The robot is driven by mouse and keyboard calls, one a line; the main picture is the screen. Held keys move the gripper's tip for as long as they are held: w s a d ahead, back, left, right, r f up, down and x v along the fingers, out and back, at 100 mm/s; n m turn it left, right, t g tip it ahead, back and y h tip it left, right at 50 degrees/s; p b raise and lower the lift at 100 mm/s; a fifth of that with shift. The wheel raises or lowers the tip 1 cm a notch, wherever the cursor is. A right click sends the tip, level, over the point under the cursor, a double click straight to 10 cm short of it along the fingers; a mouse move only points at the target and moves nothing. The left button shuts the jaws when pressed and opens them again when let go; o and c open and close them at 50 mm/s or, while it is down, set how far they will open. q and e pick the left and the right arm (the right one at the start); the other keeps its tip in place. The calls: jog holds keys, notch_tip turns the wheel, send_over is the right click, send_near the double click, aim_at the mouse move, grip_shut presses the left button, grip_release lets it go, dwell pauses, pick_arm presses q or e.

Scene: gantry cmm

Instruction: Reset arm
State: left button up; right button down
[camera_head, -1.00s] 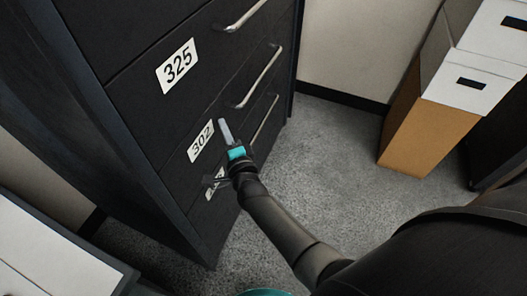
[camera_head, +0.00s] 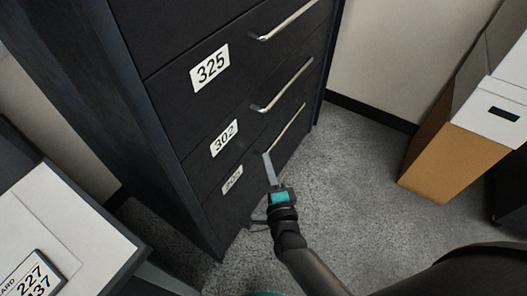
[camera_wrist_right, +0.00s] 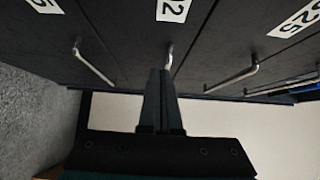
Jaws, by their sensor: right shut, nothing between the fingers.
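My right gripper (camera_head: 268,160) is in front of the lower drawers of a black filing cabinet (camera_head: 170,130). Its fingers are together and empty, and they also show in the right wrist view (camera_wrist_right: 160,75), pointing towards the cabinet. In the head view the fingertips overlap the area by the lowest drawer's handle (camera_head: 285,130); I cannot tell whether they touch it. All the visible drawers look closed. Their labels read 325 (camera_head: 210,68) and 302 (camera_head: 224,138), with a lower label (camera_head: 232,180) too slanted to read. My left gripper is out of view.
White and brown boxes (camera_head: 433,165) are stacked on the right. A white-topped surface (camera_head: 75,215) with a card reading 227 and 237 (camera_head: 35,278) is at the lower left. Grey carpet (camera_head: 345,150) is clear between cabinet and boxes.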

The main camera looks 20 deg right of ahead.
jog(key=shift+s, duration=0.1)
jog(key=s+f+n+g+y+p, duration=0.1)
jog(key=s+f+n+g+y, duration=0.1)
jog(key=s+f+n+g, duration=0.5)
jog(key=s+f+n+y+p, duration=0.1)
jog(key=s+f+n, duration=0.25)
jog(key=f, duration=0.65)
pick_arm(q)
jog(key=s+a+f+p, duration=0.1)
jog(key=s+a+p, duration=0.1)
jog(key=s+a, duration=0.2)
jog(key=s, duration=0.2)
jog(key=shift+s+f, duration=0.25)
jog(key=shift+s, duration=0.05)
pick_arm(e)
jog(key=s+d+f+n+g, duration=0.3)
jog(key=s+f, duration=0.1)
jog(key=s, duration=0.3)
jog(key=s+d+f+n+g+h, duration=0.1)
jog(key=s+d+f+n+g, duration=0.2)
jog(key=s, duration=0.4)
jog(key=s+d+f+n+g+h, duration=0.1)
jog(key=s+d+f+n+g, duration=0.1)
jog(key=s+d+f+n, duration=0.2)
jog(key=s+n, duration=0.1)
jog(key=s, duration=0.1)
jog(key=shift+s+f+g, duration=0.3)
jog(key=shift+s+g, duration=0.1)
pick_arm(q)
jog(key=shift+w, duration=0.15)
